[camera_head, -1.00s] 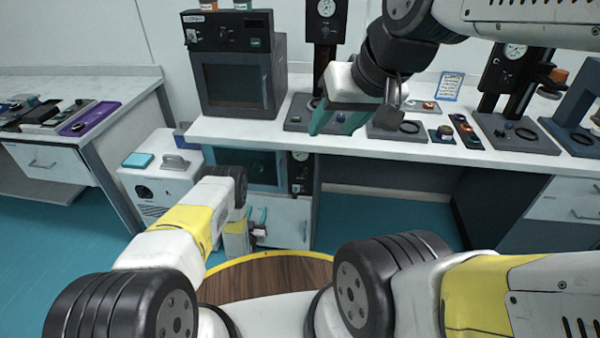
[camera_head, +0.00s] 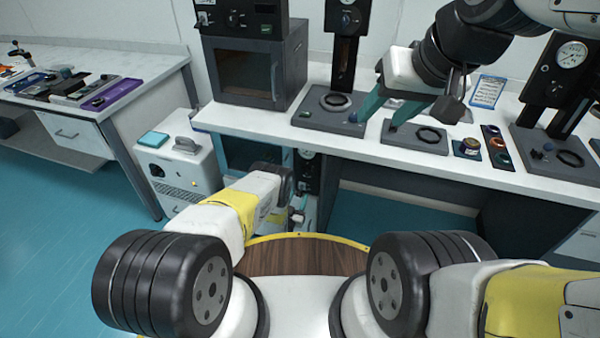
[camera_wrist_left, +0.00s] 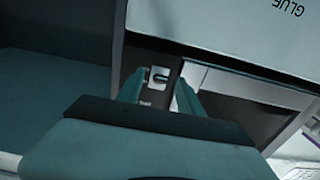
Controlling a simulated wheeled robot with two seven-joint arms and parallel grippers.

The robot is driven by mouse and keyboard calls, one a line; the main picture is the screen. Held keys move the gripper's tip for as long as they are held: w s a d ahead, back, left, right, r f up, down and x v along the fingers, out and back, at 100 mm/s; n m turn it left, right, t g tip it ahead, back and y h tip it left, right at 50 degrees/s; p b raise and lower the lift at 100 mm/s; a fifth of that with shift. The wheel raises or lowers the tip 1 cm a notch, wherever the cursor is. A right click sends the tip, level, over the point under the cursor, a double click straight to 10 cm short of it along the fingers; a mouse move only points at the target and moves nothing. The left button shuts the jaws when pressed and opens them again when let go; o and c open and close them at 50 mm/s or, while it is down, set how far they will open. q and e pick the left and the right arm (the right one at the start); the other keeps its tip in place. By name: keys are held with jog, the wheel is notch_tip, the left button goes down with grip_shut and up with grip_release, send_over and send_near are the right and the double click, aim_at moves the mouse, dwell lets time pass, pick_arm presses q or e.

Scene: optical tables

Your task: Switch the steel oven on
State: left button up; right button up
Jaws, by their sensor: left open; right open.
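A dark oven (camera_head: 245,75) with a window and a knobbed top panel (camera_head: 240,18) stands on the bench. A second windowed oven (camera_head: 245,150) sits below the bench, partly hidden by my left arm, with a dark gauge panel (camera_head: 306,172) at its right. I cannot tell which is the steel oven. My left gripper (camera_head: 294,217) is low in front of the lower unit. In the left wrist view its open fingers (camera_wrist_left: 159,90) frame a small switch (camera_wrist_left: 159,74) on a dark panel; contact is unclear. My right gripper (camera_head: 388,112) is open and empty above the bench.
The white bench top (camera_head: 270,122) carries gauge stands, dark plates and small jars. A white box-shaped device (camera_head: 178,160) stands on the floor left of the lower oven. A side table (camera_head: 150,72) is at the left. Teal floor (camera_head: 60,250) is clear there.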

aim_at(299, 193)
pick_arm(q)
jog(key=shift+x, duration=0.85)
grip_shut()
jog(key=shift+r, duration=0.15)
jog(key=g, duration=0.1)
jog(key=r+g+y, duration=0.1)
jog(key=g, duration=0.3)
jog(key=shift+r+y, duration=0.3)
jog(key=shift+y, duration=0.1)
jog(key=g, duration=0.2)
jog(key=r+g+y, duration=0.1)
jog(key=g, duration=0.1)
jog(key=shift+w, duration=0.1)
jog(key=shift+r+g+y, duration=0.15)
jog(key=shift+g+y, duration=0.35)
jog(key=shift+g, duration=0.7)
